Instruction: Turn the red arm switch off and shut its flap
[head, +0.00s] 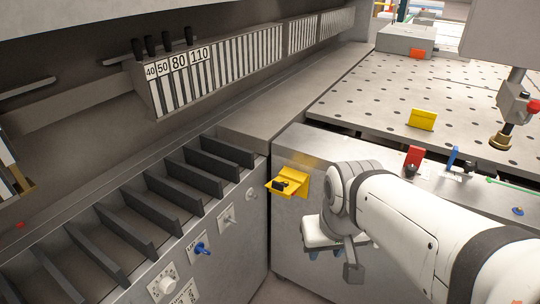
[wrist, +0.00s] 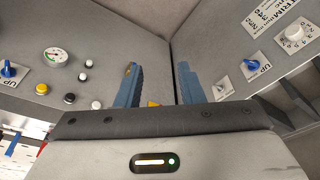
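A red upright flap (head: 414,155) stands on the edge of the perforated table in the head view, with a small black switch knob (head: 410,171) just in front of it. The flap looks raised. Which way the knob is set is too small to tell. My gripper (head: 327,254) is to the left of and lower than the red flap, in front of the cabinet, and apart from it. In the wrist view, its two blue fingers (wrist: 160,86) stand apart with nothing gripped. The red flap does not show in the wrist view.
A blue flap (head: 453,157) stands right of the red one. A yellow flap (head: 422,119) is behind them. A yellow housing (head: 303,183) with a black knob juts from the cabinet near my gripper. A slotted tool rack (head: 130,235) lies left.

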